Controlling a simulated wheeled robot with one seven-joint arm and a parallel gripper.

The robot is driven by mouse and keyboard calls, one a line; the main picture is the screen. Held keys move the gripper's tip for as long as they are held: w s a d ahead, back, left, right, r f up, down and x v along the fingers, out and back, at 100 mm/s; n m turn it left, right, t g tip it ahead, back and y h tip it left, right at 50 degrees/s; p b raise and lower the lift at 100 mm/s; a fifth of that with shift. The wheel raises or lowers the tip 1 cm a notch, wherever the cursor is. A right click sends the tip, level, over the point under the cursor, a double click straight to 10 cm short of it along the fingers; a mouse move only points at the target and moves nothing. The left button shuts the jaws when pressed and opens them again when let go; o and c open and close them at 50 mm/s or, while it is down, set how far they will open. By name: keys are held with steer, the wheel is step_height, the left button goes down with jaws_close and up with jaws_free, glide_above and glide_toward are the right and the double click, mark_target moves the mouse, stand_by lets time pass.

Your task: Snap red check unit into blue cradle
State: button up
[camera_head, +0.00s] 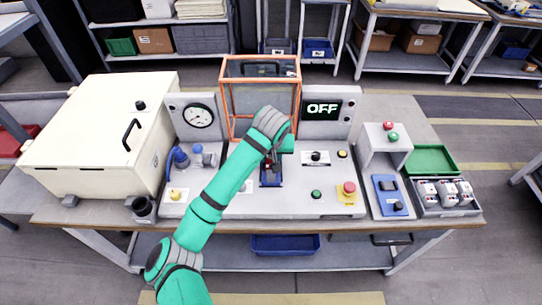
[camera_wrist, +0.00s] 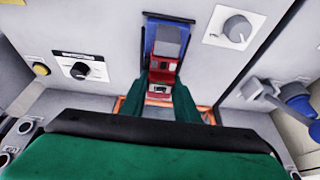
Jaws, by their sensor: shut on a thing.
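The red check unit (camera_wrist: 163,76) is between the two green fingers of my gripper (camera_wrist: 165,95), which is shut on it. In the wrist view the blue cradle (camera_wrist: 149,38) surrounds a grey block (camera_wrist: 170,41), just beyond the red unit. In the head view the blue cradle (camera_head: 271,183) is on the grey console, below my gripper (camera_head: 271,160). The red unit (camera_head: 268,166) shows there as a small dark red patch at the cradle's upper end. My gripper hides part of both, and I cannot tell whether the unit is seated.
An orange-framed clear guard (camera_head: 262,67) stands behind my gripper. The display (camera_head: 321,109) reads OFF. A knob plate (camera_wrist: 235,27) and a black selector (camera_wrist: 80,71) flank the cradle. A red stop button (camera_head: 348,188) is at the right. A cream box (camera_head: 85,130) stands at the left.

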steer(key=shift+r, duration=0.2)
steer(key=o, duration=1.3)
steer(key=shift+c, duration=0.2)
steer(key=shift+f, duration=0.1)
steer(key=v, duration=1.1)
steer(key=shift+f, duration=0.1)
